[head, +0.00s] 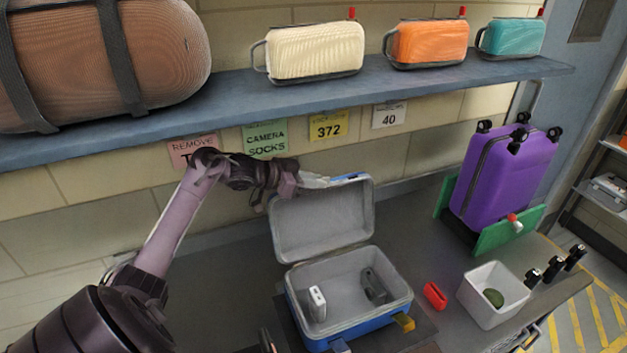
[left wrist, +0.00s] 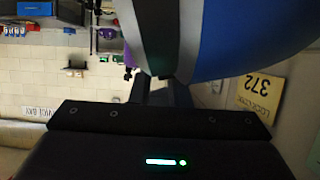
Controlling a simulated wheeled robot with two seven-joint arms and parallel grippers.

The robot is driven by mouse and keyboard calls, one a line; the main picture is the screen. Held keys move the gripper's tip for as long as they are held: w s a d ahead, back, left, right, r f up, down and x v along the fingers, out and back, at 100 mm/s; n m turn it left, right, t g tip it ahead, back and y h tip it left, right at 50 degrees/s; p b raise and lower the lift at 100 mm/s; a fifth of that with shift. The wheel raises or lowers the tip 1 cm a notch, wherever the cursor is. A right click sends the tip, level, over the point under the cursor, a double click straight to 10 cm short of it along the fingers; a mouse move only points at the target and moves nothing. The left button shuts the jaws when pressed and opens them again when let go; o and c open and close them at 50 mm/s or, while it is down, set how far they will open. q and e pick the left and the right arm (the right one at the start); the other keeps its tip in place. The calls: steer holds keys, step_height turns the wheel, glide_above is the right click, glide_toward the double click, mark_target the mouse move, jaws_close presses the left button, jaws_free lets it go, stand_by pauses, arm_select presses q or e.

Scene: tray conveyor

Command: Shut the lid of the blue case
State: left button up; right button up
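The blue case (head: 345,333) stands open on the counter. Its lid (head: 322,225) is raised, with the grey lining facing me. Inside the case lie a small white item (head: 317,304) and a dark item (head: 375,287). My left gripper (head: 322,181) is at the top edge of the lid, at its left-middle part. In the left wrist view, the lid's blue outer shell and grey rim (left wrist: 215,35) come down to the fingertips (left wrist: 163,82). I cannot tell whether the fingers pinch the rim or only touch it.
A red item (head: 435,296), a white bin (head: 487,313) and a purple suitcase (head: 508,178) on a green stand are right of the case. A blue shelf (head: 390,85) with several bags hangs above. Beneath it are paper signs (head: 328,125).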

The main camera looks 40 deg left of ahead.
arm_select(q)
steer(key=shift+r, duration=0.1)
jaws_close()
steer(key=shift+s+d+r+m+p, duration=0.2)
steer(key=shift+s+d+m+p, duration=0.15)
steer(key=shift+d, duration=0.3)
steer(key=s+d+m+t+y+b, duration=0.2)
steer(key=s+d+m+b, duration=0.2)
steer(key=d, duration=0.7)
steer(key=shift+s+f+y, duration=0.3)
steer(key=shift+s+f, duration=0.05)
steer(key=shift+s, duration=0.55)
